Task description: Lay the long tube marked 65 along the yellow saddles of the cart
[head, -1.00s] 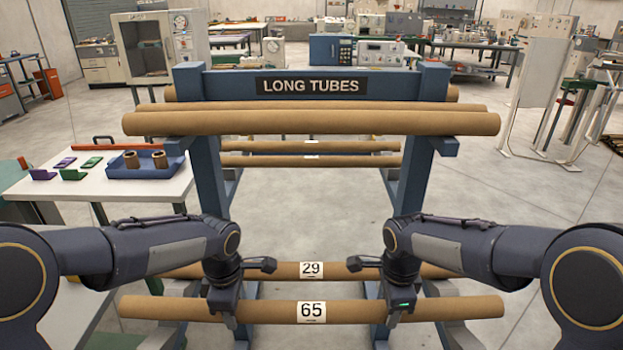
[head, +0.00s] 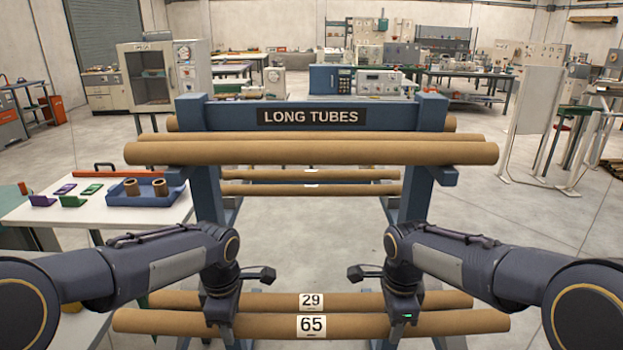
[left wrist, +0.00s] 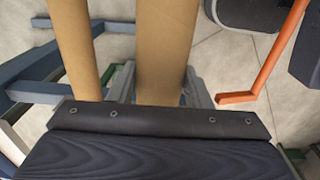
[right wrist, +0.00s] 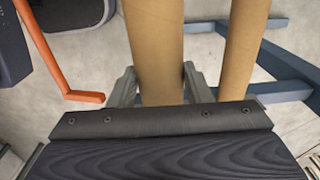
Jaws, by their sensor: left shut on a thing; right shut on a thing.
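The long brown tube marked 65 (head: 270,324) lies level across the near side of the rack, with its white label facing me. My left gripper (head: 222,316) is shut on it left of the label, and my right gripper (head: 402,316) is shut on it right of the label. The tube runs between the fingers in the left wrist view (left wrist: 165,50) and in the right wrist view (right wrist: 155,50). The tube appears raised and nearer to me than the tube marked 29 (head: 350,301), which it partly overlaps in the head view. The cart and its yellow saddles are not recognisable in view.
The blue rack (head: 205,195) signed LONG TUBES stands ahead, with more tubes (head: 310,153) on its upper arms and lower tubes behind. A white table (head: 100,215) with a blue tray (head: 128,193) and small coloured pieces stands at left. Open floor lies to the right.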

